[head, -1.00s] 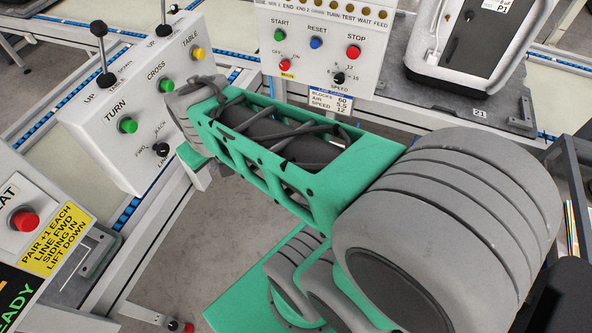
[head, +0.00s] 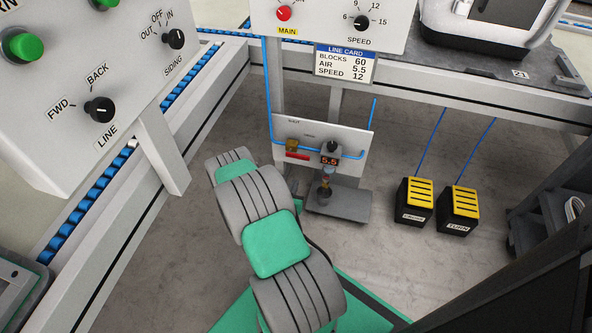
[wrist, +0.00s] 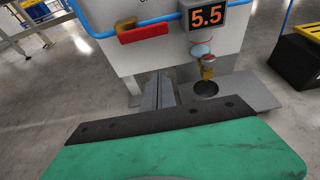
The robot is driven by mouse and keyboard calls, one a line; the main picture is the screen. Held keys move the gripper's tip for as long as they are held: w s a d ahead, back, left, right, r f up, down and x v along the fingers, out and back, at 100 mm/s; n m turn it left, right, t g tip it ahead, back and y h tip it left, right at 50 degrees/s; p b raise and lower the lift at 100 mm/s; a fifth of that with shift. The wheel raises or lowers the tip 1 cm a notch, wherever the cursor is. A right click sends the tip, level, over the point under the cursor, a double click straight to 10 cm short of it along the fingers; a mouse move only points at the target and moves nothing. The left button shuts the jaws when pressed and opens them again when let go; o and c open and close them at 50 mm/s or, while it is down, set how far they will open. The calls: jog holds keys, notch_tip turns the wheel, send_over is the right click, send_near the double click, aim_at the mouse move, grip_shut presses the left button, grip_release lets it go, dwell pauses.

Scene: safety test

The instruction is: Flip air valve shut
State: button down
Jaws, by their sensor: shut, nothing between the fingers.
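The air valve has a brass body (head: 292,145) and a red lever (head: 297,156) on a small white panel (head: 345,140) under the line card. In the wrist view the brass body (wrist: 126,24) sits on the blue pipe, and the red lever (wrist: 143,34) lies roughly along the pipe. My gripper (wrist: 160,78) is shut and empty, its fingers pointing at the panel below the lever, apart from the lever. In the head view my arm hides most of the gripper.
An orange display reading 5.5 (wrist: 207,16) is right of the lever, with a brass and glass fitting (wrist: 207,65) below it. Two yellow-black pedals (head: 414,203) (head: 460,210) stand on the floor to the right. A control box (head: 90,80) overhangs at left.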

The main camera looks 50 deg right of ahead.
jog(key=shift+r, duration=0.15)
jog(key=b+x, duration=0.4)
jog(key=x, duration=0.6)
notch_tip(320, 180, up, 4)
jog(key=shift+a+r, duration=0.1)
